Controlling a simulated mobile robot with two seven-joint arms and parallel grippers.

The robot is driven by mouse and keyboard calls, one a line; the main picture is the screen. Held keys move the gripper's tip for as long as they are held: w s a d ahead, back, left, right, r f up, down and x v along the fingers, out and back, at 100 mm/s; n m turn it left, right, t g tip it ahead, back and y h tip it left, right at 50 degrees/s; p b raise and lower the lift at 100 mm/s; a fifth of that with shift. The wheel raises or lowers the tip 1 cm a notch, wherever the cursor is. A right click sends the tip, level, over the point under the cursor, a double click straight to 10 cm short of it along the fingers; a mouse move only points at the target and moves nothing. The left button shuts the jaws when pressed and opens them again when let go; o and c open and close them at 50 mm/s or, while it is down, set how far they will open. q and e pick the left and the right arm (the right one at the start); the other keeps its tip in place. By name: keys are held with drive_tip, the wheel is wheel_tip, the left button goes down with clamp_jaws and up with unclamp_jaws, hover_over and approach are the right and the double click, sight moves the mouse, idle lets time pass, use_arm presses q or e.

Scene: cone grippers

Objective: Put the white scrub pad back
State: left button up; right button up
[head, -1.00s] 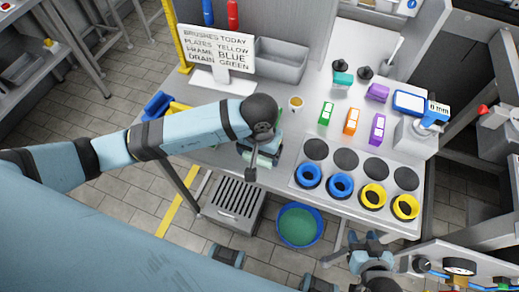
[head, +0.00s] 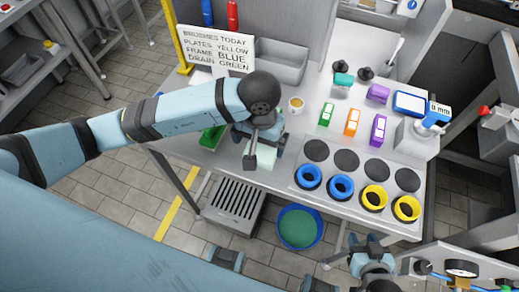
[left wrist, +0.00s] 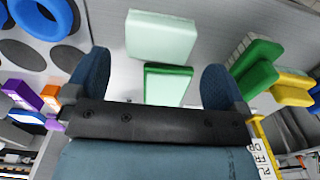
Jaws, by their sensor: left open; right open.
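A pale, whitish-mint block, which looks like the white scrub pad (head: 263,155), lies near the table's front edge. In the left wrist view this pale pad (left wrist: 162,35) is just beyond my fingertips, with nothing gripping it. A green-edged pad with a paler face (left wrist: 167,85) shows between my fingers; the gripper hides it in the head view. My left gripper (head: 261,136) is open over this spot, and its two spread fingers show in the left wrist view (left wrist: 157,68). My right gripper (head: 369,244) is open and empty in front of the table.
Green brushes (left wrist: 255,65) and yellow brushes (left wrist: 292,88) lie beside the left gripper. A sign (head: 215,50) and grey bin (head: 282,62) stand behind. A blue-rimmed tub (head: 318,228) is below.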

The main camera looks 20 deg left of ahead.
sight(259, 154)
use_arm(q)
wheel_tip(259, 154, up, 6)
drive_tip(key=shift+r, duration=0.25)
drive_tip(key=shift+s+f, duration=0.1)
idle(0.4)
